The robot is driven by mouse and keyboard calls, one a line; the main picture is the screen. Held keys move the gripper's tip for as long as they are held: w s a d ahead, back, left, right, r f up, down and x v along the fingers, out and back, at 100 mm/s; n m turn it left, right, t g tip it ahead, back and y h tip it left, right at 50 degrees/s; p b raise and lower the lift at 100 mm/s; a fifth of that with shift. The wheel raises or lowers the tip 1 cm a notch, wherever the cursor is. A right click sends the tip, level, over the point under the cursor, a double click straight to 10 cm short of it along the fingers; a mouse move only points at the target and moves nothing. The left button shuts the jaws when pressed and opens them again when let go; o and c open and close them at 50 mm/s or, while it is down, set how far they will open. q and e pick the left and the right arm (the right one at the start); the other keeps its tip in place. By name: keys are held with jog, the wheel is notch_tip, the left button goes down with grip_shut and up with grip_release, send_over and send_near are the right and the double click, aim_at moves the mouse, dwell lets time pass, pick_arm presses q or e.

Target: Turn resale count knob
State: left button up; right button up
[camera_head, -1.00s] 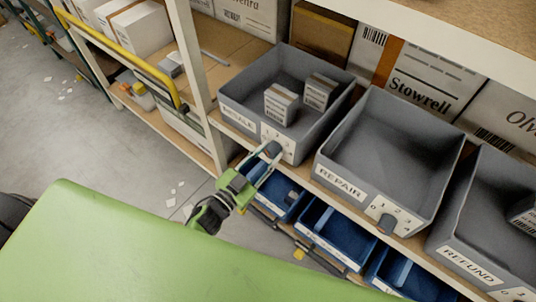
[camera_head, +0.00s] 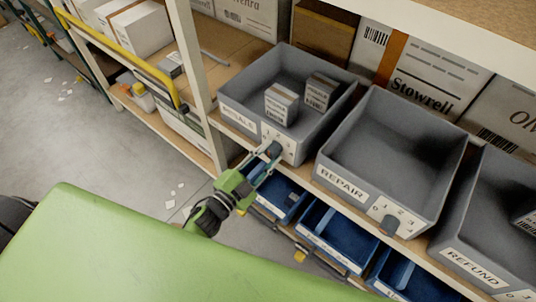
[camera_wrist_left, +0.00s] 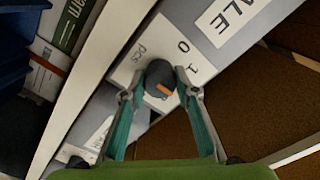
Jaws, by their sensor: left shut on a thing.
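The resale bin (camera_head: 312,62) is a grey open bin on the shelf, with two small boxes (camera_head: 282,104) in it. Its count knob is a dark round knob (camera_wrist_left: 160,78) with an orange mark, on a white number plate (camera_wrist_left: 176,40) on the bin's front. My left gripper (camera_head: 268,156) reaches to the plate. In the left wrist view the two fingers (camera_wrist_left: 157,88) are shut on the knob, one at each side. The orange mark points to the lower right in that view, below the "1". In the head view the gripper partly hides the knob. My right gripper is not in view.
The grey repair bin (camera_head: 392,130) and refund bin (camera_head: 510,190) stand to the right, each with its own plate. Blue bins (camera_head: 335,228) sit on the level below. A shelf post (camera_head: 190,60) stands to the left.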

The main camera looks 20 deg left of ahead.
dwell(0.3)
pick_arm(q)
jog(key=o, duration=1.1)
jog(key=v, duration=1.2)
